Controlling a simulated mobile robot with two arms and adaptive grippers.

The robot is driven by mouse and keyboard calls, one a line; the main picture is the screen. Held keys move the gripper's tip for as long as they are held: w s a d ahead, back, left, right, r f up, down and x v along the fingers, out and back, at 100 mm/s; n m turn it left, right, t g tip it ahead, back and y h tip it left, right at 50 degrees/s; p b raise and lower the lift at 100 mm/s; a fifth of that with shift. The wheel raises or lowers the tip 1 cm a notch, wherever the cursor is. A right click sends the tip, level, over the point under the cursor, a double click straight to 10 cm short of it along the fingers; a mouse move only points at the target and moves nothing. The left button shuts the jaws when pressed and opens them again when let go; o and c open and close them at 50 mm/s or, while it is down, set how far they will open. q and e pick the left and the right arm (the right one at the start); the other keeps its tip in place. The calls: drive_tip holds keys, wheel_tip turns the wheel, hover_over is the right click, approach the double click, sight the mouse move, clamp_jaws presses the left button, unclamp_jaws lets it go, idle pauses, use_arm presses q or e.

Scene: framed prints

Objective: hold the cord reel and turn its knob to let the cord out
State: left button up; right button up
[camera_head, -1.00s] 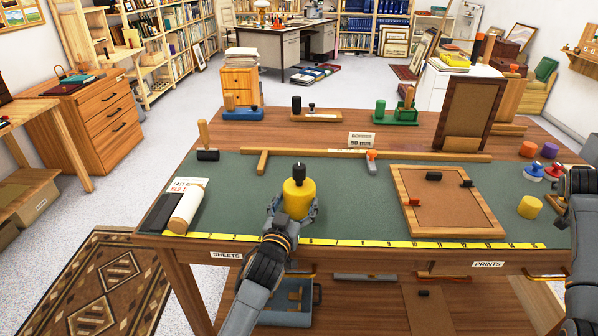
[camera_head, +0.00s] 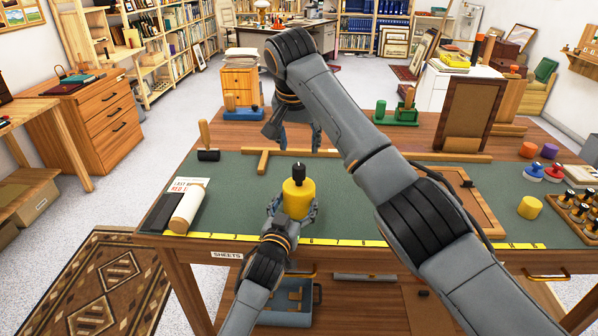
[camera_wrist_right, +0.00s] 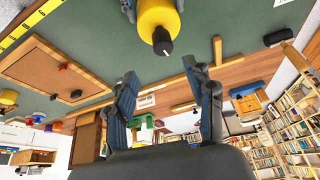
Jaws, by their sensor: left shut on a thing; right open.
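The yellow cord reel (camera_head: 297,200) stands upright near the front edge of the green mat, with a black knob (camera_head: 299,172) on top. My left gripper (camera_head: 295,211) is shut around the reel's lower part from the front. My right gripper (camera_head: 299,147) is open and empty, pointing down above and just behind the knob, not touching it. In the right wrist view, the reel (camera_wrist_right: 156,14) and knob (camera_wrist_right: 162,43) show at the top, beyond my open fingers (camera_wrist_right: 162,74). No loose cord is visible.
A yellow measuring strip (camera_head: 350,243) runs along the table's front edge. A white roll (camera_head: 188,208) lies left of the reel. A wooden frame (camera_head: 484,206) lies to the right, partly hidden by my right arm. A wooden T-square (camera_head: 262,161) lies behind the reel.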

sight(299, 168)
drive_tip(key=x, duration=1.1)
drive_tip(key=shift+s+a+f, duration=0.1)
drive_tip(key=shift+a+f, duration=0.2)
drive_tip(key=shift+f, duration=0.05)
clamp_jaws()
